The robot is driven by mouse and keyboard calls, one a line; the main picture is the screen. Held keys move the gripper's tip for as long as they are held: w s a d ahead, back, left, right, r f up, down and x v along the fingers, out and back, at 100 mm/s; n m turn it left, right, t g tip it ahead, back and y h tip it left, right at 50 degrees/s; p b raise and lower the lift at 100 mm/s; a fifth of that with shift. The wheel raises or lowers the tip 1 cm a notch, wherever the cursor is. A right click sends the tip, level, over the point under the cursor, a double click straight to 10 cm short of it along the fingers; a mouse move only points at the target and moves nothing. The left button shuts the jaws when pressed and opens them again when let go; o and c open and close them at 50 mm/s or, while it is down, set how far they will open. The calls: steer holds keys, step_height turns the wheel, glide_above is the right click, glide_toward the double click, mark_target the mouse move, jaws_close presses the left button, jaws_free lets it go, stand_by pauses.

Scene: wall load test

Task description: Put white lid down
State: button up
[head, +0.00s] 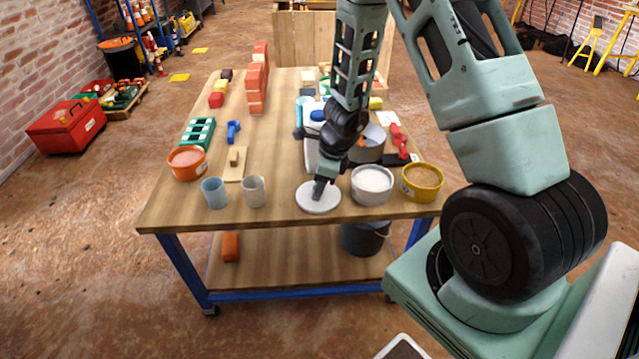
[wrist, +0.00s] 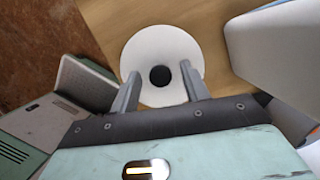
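The white lid (head: 309,204) is a flat round disc near the front edge of the table. It also shows in the wrist view (wrist: 150,45), with a dark round knob (wrist: 159,76) at its middle. My gripper (head: 319,190) points down over the lid. In the wrist view my gripper (wrist: 160,84) has its two fingers spread apart, with the knob between them and a gap on each side. The lid looks flat on the table, though its contact with the wood is hard to see. The white bucket (head: 372,197) with pale contents stands just right of the lid.
The wooden table (head: 275,170) also holds a yellow tub (head: 422,190), an orange tub (head: 187,175), a blue cup (head: 214,197), a grey cup (head: 254,196) and a red brick stack (head: 256,90). Bare wood lies between the grey cup and the lid.

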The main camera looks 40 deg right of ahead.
mark_target(331, 196)
steer(key=shift+r, duration=0.1)
steer(key=p+v, duration=0.6)
steer(key=v, duration=0.6)
steer(key=s+a+r+n+g+y, duration=0.1)
steer(key=s+a+r+n, duration=0.15)
steer(key=a+n, duration=0.35)
steer(key=s+a+r+n, duration=0.2)
steer(key=a+r+n, duration=0.25)
steer(key=a, duration=0.35)
steer(key=s+a+r+n+g+y, duration=0.1)
steer(key=s+a+r+n, duration=0.15)
steer(key=a+n, duration=0.4)
steer(key=s+a+r+n+h, duration=0.1)
steer(key=s+a+r+n, duration=0.2)
steer(key=s+n, duration=0.4)
steer(key=s+a+r+n+h, duration=0.2)
steer(key=s+a+n, duration=0.1)
steer(key=s+n, duration=0.4)
steer(key=n, duration=0.3)
steer(key=shift+s+a+r+n+h, duration=0.25)
steer(key=shift+s+r+n+h, duration=0.05)
steer(key=shift+s+r+n, duration=0.1)
steer(key=shift+w, duration=0.1)
